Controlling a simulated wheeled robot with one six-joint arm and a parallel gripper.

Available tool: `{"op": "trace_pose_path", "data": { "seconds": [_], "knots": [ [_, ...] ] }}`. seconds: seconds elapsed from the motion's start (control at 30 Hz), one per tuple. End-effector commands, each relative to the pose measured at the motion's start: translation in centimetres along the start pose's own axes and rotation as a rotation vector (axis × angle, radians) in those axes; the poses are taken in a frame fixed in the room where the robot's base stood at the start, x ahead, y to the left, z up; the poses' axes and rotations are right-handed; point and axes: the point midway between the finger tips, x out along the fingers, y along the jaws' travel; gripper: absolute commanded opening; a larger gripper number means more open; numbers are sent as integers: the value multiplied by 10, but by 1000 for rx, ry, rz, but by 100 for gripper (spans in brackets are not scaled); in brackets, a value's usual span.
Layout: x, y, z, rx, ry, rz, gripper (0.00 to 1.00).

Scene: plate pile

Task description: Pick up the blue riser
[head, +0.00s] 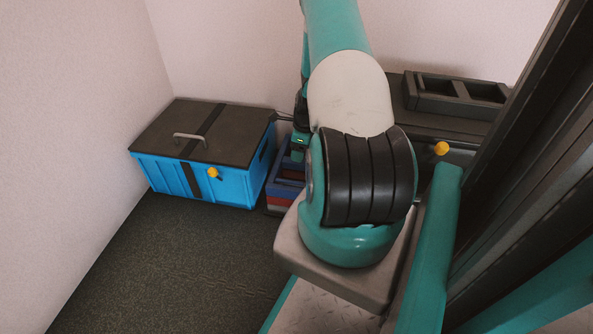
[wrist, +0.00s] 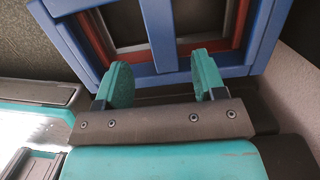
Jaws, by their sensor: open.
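The blue riser (wrist: 158,30) is an open rectangular frame with a crossbar, seen from above in the wrist view. It lies on top of a reddish-brown frame. In the head view the blue riser (head: 287,174) shows on a low stack on the floor, partly hidden by my arm. My gripper (wrist: 162,72) is open, with its two green fingers apart and nothing visibly held between them. The fingers overlap the riser's near edge in the wrist view; I cannot tell whether they touch it. In the head view my arm hides most of the gripper.
A bright blue crate (head: 175,178) with a dark lid, a handle and a yellow knob stands left of the stack. A dark grey divided tray (head: 455,105) sits on a dark surface at right. Pale walls close in behind and left. The floor (head: 160,270) at front left is clear.

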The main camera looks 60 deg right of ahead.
Motion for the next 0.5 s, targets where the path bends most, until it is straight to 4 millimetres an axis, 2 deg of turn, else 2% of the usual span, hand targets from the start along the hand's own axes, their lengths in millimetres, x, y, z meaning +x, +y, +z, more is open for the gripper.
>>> {"op": "trace_pose_path", "data": {
  "seconds": [0.17, 0.5],
  "knots": [
    [10, -1, 0, -1, 0, -1, 64],
    [52, -3, 0, 0, 0, -1, 64]
  ]
}}
